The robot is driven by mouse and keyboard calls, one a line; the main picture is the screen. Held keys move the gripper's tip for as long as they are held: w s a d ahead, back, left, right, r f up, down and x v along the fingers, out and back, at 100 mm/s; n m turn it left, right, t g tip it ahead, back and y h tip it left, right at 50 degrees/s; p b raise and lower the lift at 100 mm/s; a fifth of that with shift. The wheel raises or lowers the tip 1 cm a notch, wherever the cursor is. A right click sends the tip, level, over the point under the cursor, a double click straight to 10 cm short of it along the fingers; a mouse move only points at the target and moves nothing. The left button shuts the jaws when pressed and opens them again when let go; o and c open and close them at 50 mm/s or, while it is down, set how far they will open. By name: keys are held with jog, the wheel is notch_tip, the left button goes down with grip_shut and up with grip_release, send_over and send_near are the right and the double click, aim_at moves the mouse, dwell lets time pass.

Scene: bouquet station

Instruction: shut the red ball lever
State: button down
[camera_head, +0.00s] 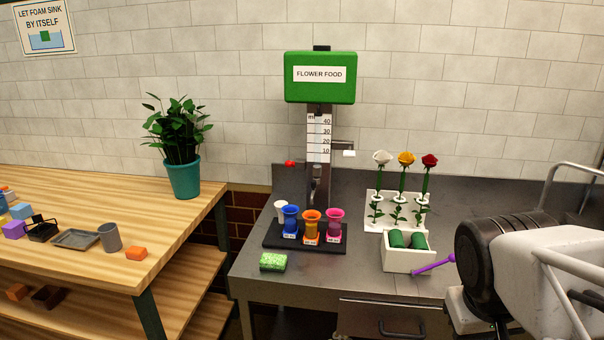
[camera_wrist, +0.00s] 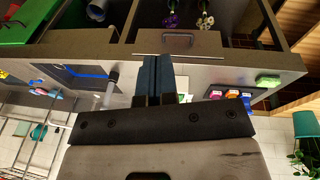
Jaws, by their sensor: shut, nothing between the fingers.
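The red ball lever (camera_head: 289,163) sticks out to the left of the flower-food dispenser's post, below the green tank (camera_head: 320,77) labelled FLOWER FOOD. Its ball is small and bright red; the lever's arm is too small to make out. A white-ended handle (camera_head: 348,153) sticks out on the right of the same post. I cannot make out the red ball in the wrist view. My gripper (camera_wrist: 160,62) shows in the wrist view, fingers together and empty, by the counter's front edge. In the head view my arm is at the far right, well away from the lever; its fingertips are not visible there.
Blue, orange and pink cups stand on a black tray (camera_head: 270,240) before the dispenser. A green sponge (camera_head: 273,261) lies left in front. A flower rack (camera_head: 380,197) and white box (camera_head: 402,262) stand right. A purple stick (camera_head: 433,264) leans near my arm. A potted plant (camera_head: 184,178) is left.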

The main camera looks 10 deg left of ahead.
jog(key=w+r+n+t+h, duration=0.15)
jog(key=w+n+h, duration=0.55)
jog(key=w, duration=0.9)
jog(key=w+a+n+t+h, duration=0.1)
jog(key=w+a+n+t, duration=0.1)
jog(key=w+a+n, duration=0.45)
jog(key=w+a+n+t, duration=0.2)
jog(key=w+a+t, duration=0.15)
jog(key=w, duration=0.55)
jog(key=w+a+f+n+t+y, duration=0.2)
jog(key=w+a+n, duration=0.3)
jog(key=a, duration=0.6)
jog(key=w+a+f+n+t+y, duration=0.2)
jog(key=w+a+f+n+t, duration=0.1)
jog(key=a, duration=0.8)
jog(key=w+a+f+n+t+y, duration=0.2)
jog(key=w+a+n+t, duration=0.2)
jog(key=a, duration=0.7)
jog(key=w+n, duration=0.2)
jog(key=n, duration=0.2)
jog(key=shift+w+a+f+y, duration=0.3)
jog(key=shift+a+f+y, duration=0.05)
jog(key=shift+a+y, duration=0.05)
jog(key=shift+w+d, duration=0.1)
jog(key=shift+w, duration=0.1)
jog(key=w+d+r, duration=0.2)
jog(key=w+r, duration=0.1)
jog(key=w, duration=0.9)
jog(key=shift+r, duration=0.3)
